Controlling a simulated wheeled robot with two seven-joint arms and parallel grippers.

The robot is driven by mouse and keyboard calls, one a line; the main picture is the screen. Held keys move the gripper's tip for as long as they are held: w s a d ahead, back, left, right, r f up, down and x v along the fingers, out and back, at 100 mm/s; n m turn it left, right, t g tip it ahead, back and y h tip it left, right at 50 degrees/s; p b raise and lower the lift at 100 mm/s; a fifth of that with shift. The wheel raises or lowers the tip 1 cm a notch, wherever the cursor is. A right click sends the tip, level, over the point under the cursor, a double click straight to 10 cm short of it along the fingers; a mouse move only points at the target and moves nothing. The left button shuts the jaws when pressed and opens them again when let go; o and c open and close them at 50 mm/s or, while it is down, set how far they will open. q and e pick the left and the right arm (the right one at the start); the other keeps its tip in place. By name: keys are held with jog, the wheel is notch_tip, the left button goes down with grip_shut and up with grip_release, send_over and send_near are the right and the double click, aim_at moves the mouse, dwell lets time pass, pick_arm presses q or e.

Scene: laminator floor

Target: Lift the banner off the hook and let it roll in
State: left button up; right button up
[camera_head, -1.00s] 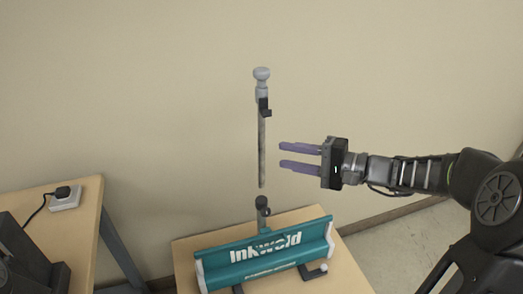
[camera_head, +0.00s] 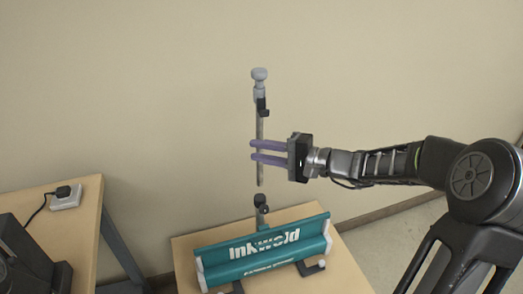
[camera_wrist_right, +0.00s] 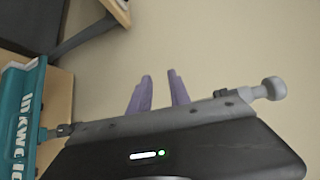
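The teal banner (camera_head: 258,252) with white "Inkweld" lettering shows as a short, wide panel low on the front table; it also shows at the left edge of the right wrist view (camera_wrist_right: 22,112). A thin grey upright pole (camera_head: 260,174) stands above it, with a pale round knob (camera_head: 259,74) on top. The small dark hook (camera_head: 263,106) sits on the pole below the knob, with no banner on it. My right gripper (camera_head: 251,150) is open, its purple fingers one above the other and crossing the pole's line below the hook. Contact cannot be told. My left gripper is out of view.
The wooden front table (camera_head: 345,278) bears the banner. A second wooden table (camera_head: 85,215) at the left holds a white power socket block (camera_head: 66,200) with a black plug and a dark object (camera_head: 35,262). Bare wall lies behind the pole.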

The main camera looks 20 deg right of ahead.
grip_shut()
dwell(0.7)
jog(key=shift+c, duration=2.2)
grip_release()
jog(key=o, duration=0.7)
jog(key=b+v, duration=0.1)
jog(key=v, duration=0.7)
jog(key=shift+b, duration=0.35)
